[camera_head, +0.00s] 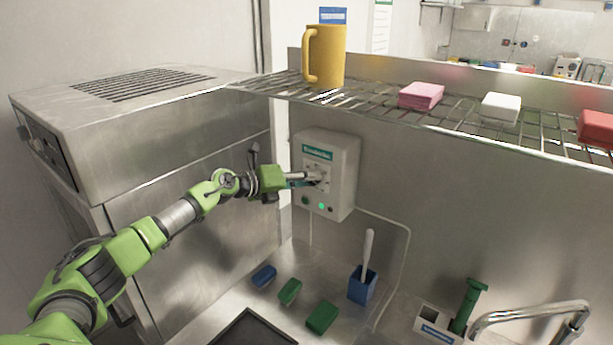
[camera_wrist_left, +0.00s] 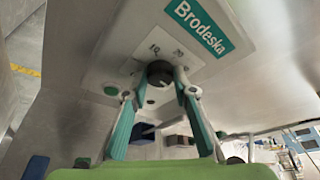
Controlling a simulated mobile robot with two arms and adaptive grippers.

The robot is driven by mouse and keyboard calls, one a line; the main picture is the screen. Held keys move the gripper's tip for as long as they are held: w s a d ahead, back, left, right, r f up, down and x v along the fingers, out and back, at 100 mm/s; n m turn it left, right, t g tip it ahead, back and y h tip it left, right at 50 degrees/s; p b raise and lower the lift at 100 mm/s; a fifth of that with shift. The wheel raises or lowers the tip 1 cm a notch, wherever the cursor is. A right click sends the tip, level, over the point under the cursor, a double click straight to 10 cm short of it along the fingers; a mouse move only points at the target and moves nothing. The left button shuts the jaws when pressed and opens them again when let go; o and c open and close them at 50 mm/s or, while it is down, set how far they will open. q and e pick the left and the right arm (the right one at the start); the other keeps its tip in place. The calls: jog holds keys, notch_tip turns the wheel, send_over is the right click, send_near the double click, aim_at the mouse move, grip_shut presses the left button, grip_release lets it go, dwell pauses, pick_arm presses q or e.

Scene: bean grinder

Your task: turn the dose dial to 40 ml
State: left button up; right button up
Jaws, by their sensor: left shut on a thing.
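The white dispenser box (camera_head: 342,172) hangs on the steel wall, with a green "Brodeska" label. Its round dark dose dial (camera_wrist_left: 159,72) sits on a pale scale plate below the label in the left wrist view. Numbers that look like 10 and 20 show beside the dial; the other marks and the dial's pointer are hidden or too small to read. My left gripper (camera_head: 312,178) reaches the front of the box from the left. In the wrist view its two teal fingers (camera_wrist_left: 160,84) are closed on either side of the dial. My right gripper is not in view.
A wire shelf (camera_head: 455,122) above holds a yellow mug (camera_head: 325,56), a pink block (camera_head: 421,95) and a white block (camera_head: 501,108). Below stand a blue holder (camera_head: 362,287) with a white handle and a green block (camera_head: 322,317). A steel machine (camera_head: 185,190) stands at the left.

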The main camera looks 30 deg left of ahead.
pick_arm(q)
jog(key=shift+f, duration=0.1)
dwell(0.3)
jog(key=o, duration=1)
jog(key=shift+o, duration=0.4)
jog(key=shift+s, duration=0.1)
jog(key=v, duration=1.1)
jog(key=shift+s+a+r, duration=0.15)
jog(key=shift+s+r, duration=0.05)
jog(key=shift+s, duration=0.1)
